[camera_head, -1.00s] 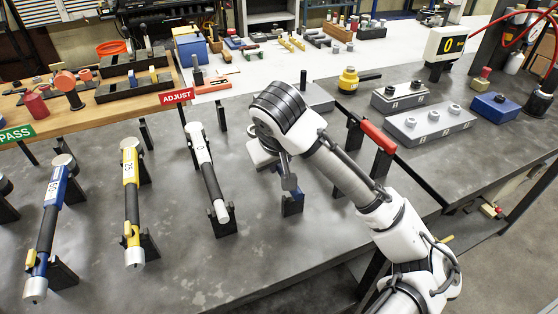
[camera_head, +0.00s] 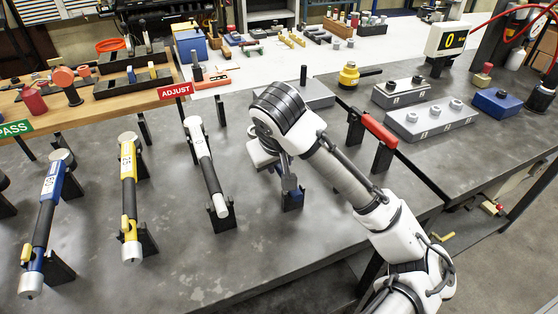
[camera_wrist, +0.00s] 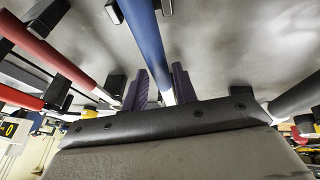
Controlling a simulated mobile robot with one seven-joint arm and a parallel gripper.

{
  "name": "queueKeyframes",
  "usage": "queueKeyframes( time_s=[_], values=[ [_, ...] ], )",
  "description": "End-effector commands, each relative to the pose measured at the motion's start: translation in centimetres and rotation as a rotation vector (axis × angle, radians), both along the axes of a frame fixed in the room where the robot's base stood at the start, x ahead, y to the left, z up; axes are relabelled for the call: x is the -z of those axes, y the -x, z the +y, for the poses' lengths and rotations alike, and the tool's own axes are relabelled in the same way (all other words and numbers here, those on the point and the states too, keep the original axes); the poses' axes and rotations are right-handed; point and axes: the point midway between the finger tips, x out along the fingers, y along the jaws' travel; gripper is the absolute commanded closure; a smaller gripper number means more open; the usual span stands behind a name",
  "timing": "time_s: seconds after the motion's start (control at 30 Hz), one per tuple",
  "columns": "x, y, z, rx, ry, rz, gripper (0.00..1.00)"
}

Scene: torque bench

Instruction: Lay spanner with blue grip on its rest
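The spanner with the blue grip shows in the wrist view (camera_wrist: 147,35) as a blue bar running down between my fingers to a pale end. In the head view my arm hides most of it; a small blue part (camera_head: 292,196) shows below my gripper (camera_head: 287,183) beside a dark upright support. In the wrist view my gripper (camera_wrist: 160,85) has one finger on each side of the bar, close to it. I cannot tell whether the fingers press on it. Black rest posts (camera_wrist: 115,12) stand near the bar's far part.
A red-grip spanner (camera_head: 380,130) lies on black posts just right of my arm. A white torque wrench (camera_head: 206,165), a yellow one (camera_head: 129,190) and a blue one (camera_head: 45,215) stand on supports to the left. Grey blocks (camera_head: 430,120) lie at the right. Bare bench (camera_head: 190,260) shows in front.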

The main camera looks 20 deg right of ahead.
Motion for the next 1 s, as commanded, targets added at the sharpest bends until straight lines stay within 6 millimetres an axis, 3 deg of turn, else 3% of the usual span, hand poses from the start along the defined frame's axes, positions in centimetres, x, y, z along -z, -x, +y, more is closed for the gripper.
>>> queueKeyframes(
  time_s=[0.03,0.1,0.47,0.67,1.0],
  values=[
    [0.0,0.0,0.0,0.000,0.000,0.000,0.65],
    [0.0,0.0,0.0,0.000,0.000,0.000,0.56],
    [-0.4,0.1,0.0,-0.001,0.001,0.000,0.55],
    [-2.9,1.2,0.5,-0.001,0.007,-0.001,0.55],
    [-9.4,4.1,1.7,0.001,0.006,-0.002,0.55]
  ],
)
